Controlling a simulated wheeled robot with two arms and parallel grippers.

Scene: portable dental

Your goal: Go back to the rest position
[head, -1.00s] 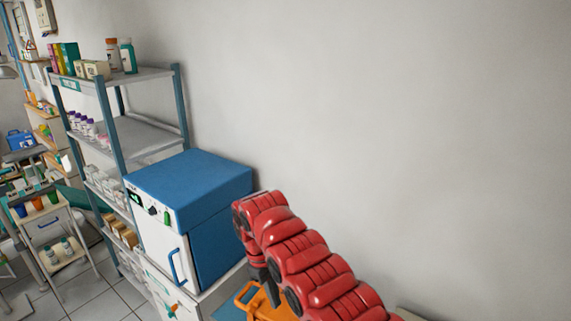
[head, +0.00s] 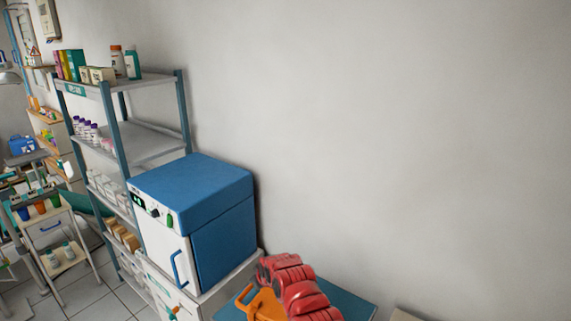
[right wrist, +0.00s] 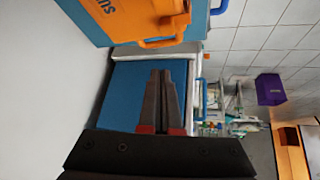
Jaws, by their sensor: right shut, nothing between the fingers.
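My right gripper (right wrist: 160,72) shows in the right wrist view with its two dark fingers together and nothing between them. It points toward the blue cabinet top (right wrist: 125,85) in that view; I cannot tell the distance. In the head view my red right arm comes in at the bottom, right of the white and blue cabinet (head: 222,235), and hides part of an orange case (head: 262,305). The fingers are not visible in the head view. My left gripper is in neither view.
The orange case (right wrist: 125,15) also shows at the top of the right wrist view. It is on a blue-topped surface (head: 345,300) beside the cabinet. A shelf rack (head: 150,143) stands left of the cabinet. A small trolley (head: 48,228) is further left. The wall is bare at right.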

